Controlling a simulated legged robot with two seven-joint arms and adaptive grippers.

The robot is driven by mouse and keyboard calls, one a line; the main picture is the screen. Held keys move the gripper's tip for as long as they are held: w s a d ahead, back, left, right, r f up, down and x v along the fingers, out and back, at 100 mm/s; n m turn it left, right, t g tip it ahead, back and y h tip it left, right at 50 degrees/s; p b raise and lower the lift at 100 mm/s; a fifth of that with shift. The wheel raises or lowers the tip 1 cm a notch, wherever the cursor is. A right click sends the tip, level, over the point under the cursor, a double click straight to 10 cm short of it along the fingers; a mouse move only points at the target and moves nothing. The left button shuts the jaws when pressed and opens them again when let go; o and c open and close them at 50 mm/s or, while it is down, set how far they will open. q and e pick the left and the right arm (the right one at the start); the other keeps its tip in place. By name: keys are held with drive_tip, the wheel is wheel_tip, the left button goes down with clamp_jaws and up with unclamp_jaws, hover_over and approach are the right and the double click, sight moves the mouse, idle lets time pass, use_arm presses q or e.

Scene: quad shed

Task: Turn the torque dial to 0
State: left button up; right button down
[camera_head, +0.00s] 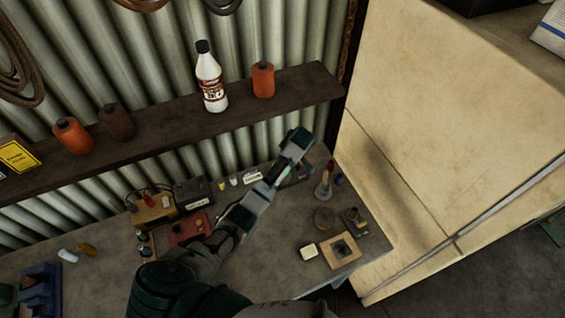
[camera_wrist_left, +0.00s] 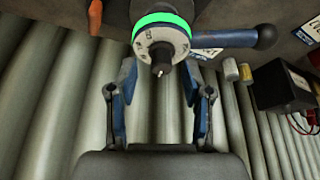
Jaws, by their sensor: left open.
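The torque dial (camera_wrist_left: 160,40) is a pale round collar with dark marks, under a bright green ring (camera_wrist_left: 161,19). A dark shaft tip sticks out of its centre, and a dark blue handle (camera_wrist_left: 235,38) reaches to the right. I cannot read its setting. My left gripper (camera_wrist_left: 160,85) is open, its two blue fingers apart just short of the dial, one to each side. Nothing shows between them. In the head view my left gripper (camera_head: 297,147) is over the back of the bench and hides most of the dial. My right gripper is not in view.
The bench (camera_head: 280,270) holds a red tray (camera_head: 190,230), a dark box (camera_head: 192,193), a wooden block (camera_head: 341,250) and small parts. A shelf (camera_head: 160,137) with a white bottle (camera_head: 210,78) runs above. A pale cabinet (camera_head: 440,110) stands at right.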

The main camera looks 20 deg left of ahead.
use_arm(q)
drive_tip(key=shift+v, duration=2.6)
